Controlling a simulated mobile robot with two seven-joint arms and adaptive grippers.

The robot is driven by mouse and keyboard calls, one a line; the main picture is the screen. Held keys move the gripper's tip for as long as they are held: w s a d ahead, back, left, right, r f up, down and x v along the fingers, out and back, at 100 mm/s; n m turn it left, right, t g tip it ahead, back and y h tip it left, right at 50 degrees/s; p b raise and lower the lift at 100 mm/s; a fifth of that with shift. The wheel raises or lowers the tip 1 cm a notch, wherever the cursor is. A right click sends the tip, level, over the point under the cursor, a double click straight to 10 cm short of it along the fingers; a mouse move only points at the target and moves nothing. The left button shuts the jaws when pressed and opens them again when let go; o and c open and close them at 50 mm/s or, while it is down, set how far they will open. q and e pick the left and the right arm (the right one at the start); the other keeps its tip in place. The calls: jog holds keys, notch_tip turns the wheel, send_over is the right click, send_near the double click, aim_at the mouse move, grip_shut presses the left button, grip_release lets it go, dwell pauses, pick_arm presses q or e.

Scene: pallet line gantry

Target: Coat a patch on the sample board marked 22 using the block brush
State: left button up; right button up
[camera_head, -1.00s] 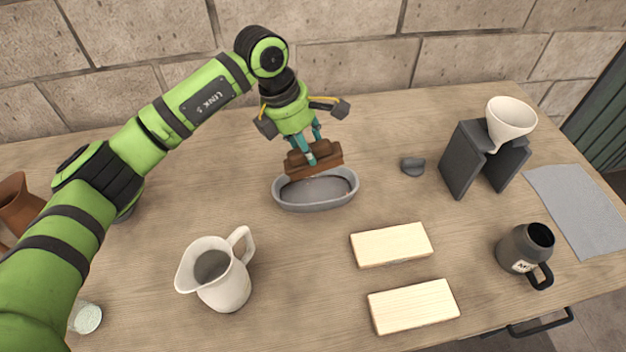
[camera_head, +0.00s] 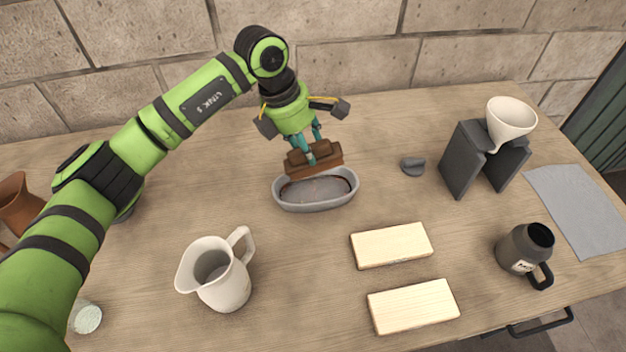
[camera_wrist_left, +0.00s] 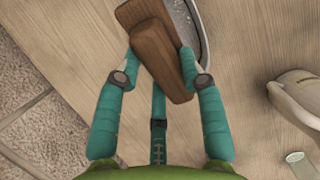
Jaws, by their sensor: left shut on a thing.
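The block brush (camera_head: 326,158) is a brown wooden block held by my left gripper (camera_head: 308,147), whose fingers are shut on it. In the left wrist view, the brush (camera_wrist_left: 160,55) sits between the teal fingers. The brush is over the back rim of a grey oval tray (camera_head: 316,207); whether it touches the tray I cannot tell. Dark reddish-brown streaks show inside the tray. Two pale sample boards lie front right of the tray, a back board (camera_head: 391,245) and a front board (camera_head: 413,306). No number is readable on either, and both look bare. My right gripper is out of view.
A cream pitcher (camera_head: 222,285) stands left of the boards, a dark mug (camera_head: 524,252) right of them. A white funnel (camera_head: 510,120) rests on a dark stand (camera_head: 463,160), near a small grey piece (camera_head: 413,166). A grey cloth (camera_head: 580,210) lies far right.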

aim_at(313, 143)
pick_arm(q)
jog(key=shift+r+p, duration=0.7)
jog(key=shift+r, duration=1.35)
